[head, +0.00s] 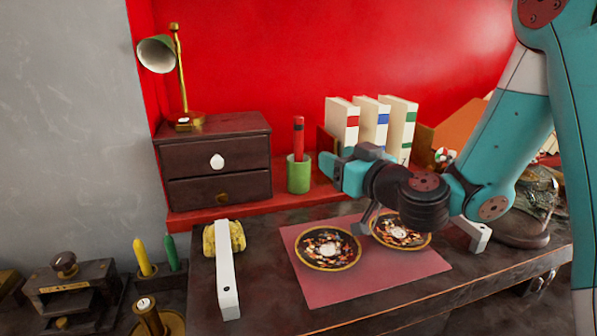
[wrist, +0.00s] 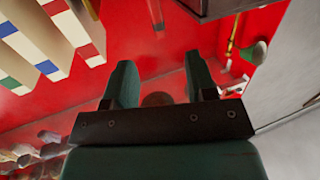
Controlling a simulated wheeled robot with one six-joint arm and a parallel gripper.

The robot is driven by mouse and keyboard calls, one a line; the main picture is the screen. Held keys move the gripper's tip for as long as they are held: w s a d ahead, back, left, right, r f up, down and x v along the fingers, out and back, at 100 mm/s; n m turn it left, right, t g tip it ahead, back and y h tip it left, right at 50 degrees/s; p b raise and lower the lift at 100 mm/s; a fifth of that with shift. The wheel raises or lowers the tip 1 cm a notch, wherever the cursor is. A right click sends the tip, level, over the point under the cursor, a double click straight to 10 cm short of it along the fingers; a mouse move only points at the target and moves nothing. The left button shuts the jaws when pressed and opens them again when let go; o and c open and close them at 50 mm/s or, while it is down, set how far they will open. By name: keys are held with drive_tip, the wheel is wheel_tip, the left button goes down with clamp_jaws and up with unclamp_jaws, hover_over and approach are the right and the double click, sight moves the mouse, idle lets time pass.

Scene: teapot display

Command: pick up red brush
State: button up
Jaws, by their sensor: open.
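The red brush (head: 298,138) stands upright in a green cup (head: 299,174) on the red ledge, right of the dark drawer box. My gripper (head: 335,168) is right of the cup in the head view, facing towards the back wall; the brush is not between its fingers. In the wrist view, which looks upside down, my gripper's two fingers (wrist: 160,62) are spread apart with nothing held. A thin reddish shape at that view's top edge looks like the brush, but it is cut off.
Several books (head: 372,122) stand behind my gripper. The drawer box (head: 217,165) carries a lamp (head: 180,75) on the left. Below my arm, two patterned plates (head: 328,249) lie on a pink mat (head: 345,288). A yellow block (head: 224,238) and white bar (head: 227,275) are left.

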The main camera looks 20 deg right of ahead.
sight(301, 137)
drive_tip(key=shift+h, duration=0.3)
drive_tip(key=p+x, duration=0.3)
drive_tip(key=p, duration=0.1)
drive_tip(key=p+x, duration=0.3)
drive_tip(key=x, duration=0.1)
drive_tip(key=p+x, duration=0.3)
drive_tip(key=p, duration=0.1)
drive_tip(key=shift+w+d+r+p, duration=0.15)
drive_tip(key=shift+w+r+p, duration=0.2)
drive_tip(key=shift+w+r, duration=0.05)
drive_tip(key=shift+w+f+p, duration=0.3)
drive_tip(key=shift+w+p, duration=0.3)
drive_tip(key=shift+w, duration=0.05)
drive_tip(key=shift+w+a+r+p, duration=0.3)
drive_tip(key=shift+w+p, duration=0.1)
drive_tip(key=shift+p, duration=0.35)
drive_tip(key=p+x, duration=0.3)
drive_tip(key=p, duration=0.2)
drive_tip(key=shift+w+a+r, duration=0.1)
drive_tip(key=shift+w+a, duration=0.05)
drive_tip(key=shift+w, duration=0.1)
drive_tip(key=shift+w+a+f, duration=0.1)
drive_tip(key=shift+w+f, duration=0.2)
drive_tip(key=shift+w, duration=0.1)
drive_tip(key=shift+c, duration=0.2)
clamp_jaws()
